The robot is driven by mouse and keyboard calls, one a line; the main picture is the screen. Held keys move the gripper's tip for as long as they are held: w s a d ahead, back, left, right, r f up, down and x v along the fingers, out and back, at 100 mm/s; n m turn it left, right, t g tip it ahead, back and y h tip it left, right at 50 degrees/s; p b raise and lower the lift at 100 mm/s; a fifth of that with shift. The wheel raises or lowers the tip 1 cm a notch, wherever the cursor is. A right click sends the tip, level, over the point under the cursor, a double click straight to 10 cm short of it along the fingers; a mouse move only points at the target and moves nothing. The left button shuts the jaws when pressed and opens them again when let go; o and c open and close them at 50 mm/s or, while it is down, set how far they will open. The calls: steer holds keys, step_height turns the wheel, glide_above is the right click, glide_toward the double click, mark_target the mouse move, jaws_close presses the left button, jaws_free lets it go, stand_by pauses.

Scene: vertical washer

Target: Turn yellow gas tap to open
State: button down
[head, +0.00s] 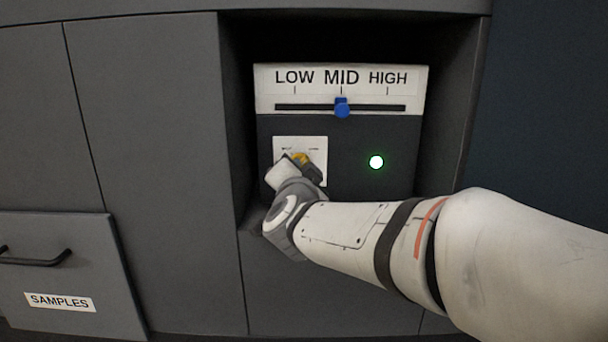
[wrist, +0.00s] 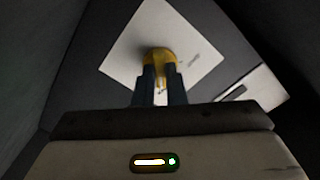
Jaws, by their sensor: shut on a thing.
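The yellow gas tap (head: 301,157) sits on a white plate (head: 316,144) on the dark panel, left of the green light. In the wrist view the yellow tap (wrist: 158,55) shows between and above the dark fingers, with the white plate (wrist: 185,45) behind it. My gripper (head: 304,163) is at the tap and shut on it; the fingers (wrist: 159,78) also show in the wrist view. The fingers hide part of the tap. Small labels on the plate are too small to read, so the tap's open or closed position cannot be told.
Above is a LOW/MID/HIGH slider with a blue knob (head: 342,108) at MID. A lit green light (head: 376,162) is right of the plate. The recess walls (head: 452,110) enclose the panel. A SAMPLES drawer (head: 65,275) with a dark handle (head: 36,259) is at lower left.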

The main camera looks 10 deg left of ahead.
stand_by(0.4)
steer(key=c, duration=1.5)
jaws_free()
steer(key=s, duration=0.5)
steer(key=s+d+p, duration=0.1)
steer(key=s, duration=0.1)
steer(key=shift+s, duration=0.35)
